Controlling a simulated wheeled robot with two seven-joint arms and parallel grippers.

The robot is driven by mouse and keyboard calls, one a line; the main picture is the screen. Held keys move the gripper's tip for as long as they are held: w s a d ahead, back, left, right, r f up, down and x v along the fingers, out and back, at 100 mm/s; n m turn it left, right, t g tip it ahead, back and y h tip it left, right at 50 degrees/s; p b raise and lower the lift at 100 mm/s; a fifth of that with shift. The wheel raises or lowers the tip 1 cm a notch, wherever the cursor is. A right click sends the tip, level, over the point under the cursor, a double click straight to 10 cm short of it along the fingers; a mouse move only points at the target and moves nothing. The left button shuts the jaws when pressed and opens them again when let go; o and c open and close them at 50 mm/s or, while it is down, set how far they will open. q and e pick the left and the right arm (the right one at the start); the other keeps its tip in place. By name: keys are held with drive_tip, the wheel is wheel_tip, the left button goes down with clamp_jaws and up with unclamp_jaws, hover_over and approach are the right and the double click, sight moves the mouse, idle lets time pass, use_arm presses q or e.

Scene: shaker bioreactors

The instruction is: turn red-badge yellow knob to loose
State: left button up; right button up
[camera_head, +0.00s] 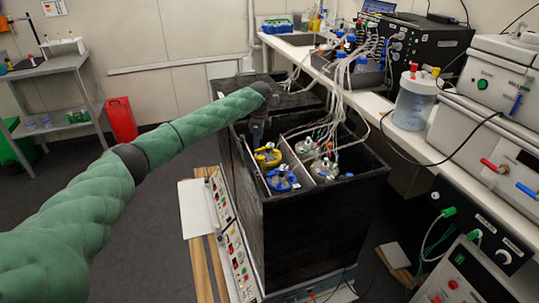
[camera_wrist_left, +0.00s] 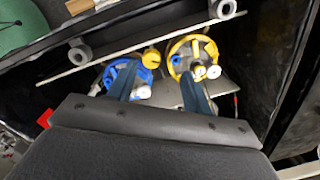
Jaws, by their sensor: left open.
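My left gripper (camera_head: 257,139) points down into the black box, above the yellow-ringed vessel (camera_head: 267,157). In the left wrist view its two fingers (camera_wrist_left: 160,70) are apart with nothing between them in their hold. A round yellow knob (camera_wrist_left: 153,59) shows between the fingertips, next to the blue-ringed vessel (camera_wrist_left: 145,74). The yellow-ringed vessel also shows there (camera_wrist_left: 205,48), partly behind the right finger. I cannot tell whether the fingers touch the knob. My right gripper is not in view.
The black open box (camera_head: 320,225) has high walls around the vessels. Blue-ringed (camera_head: 283,182) and other vessels (camera_head: 325,170) stand close by, with many tubes (camera_head: 335,110) above. A bench with a glass bottle (camera_head: 413,103) and instruments is at the right.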

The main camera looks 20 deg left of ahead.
sight(261, 157)
use_arm(q)
drive_tip(key=shift+d+f+m, duration=0.15)
drive_tip(key=shift+m, duration=0.45)
drive_tip(key=shift+s+d+m+g+h, duration=0.2)
drive_tip(key=shift+d+m+g+h, duration=0.15)
drive_tip(key=shift+m, duration=0.25)
drive_tip(key=shift+s+d+m, duration=0.1)
drive_tip(key=shift+m, duration=1.2)
wheel_tip(261, 157, down, 7)
drive_tip(key=shift+r+p, duration=0.1)
drive_tip(key=shift+p, duration=0.65)
drive_tip(key=shift+f, duration=0.45)
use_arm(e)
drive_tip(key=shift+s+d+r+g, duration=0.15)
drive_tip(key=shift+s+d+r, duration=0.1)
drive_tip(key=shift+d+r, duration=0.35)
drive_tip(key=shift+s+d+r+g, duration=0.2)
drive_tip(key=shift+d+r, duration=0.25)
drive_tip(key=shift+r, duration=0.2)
use_arm(q)
drive_tip(key=shift+c, duration=0.2)
drive_tip(key=c, duration=0.9)
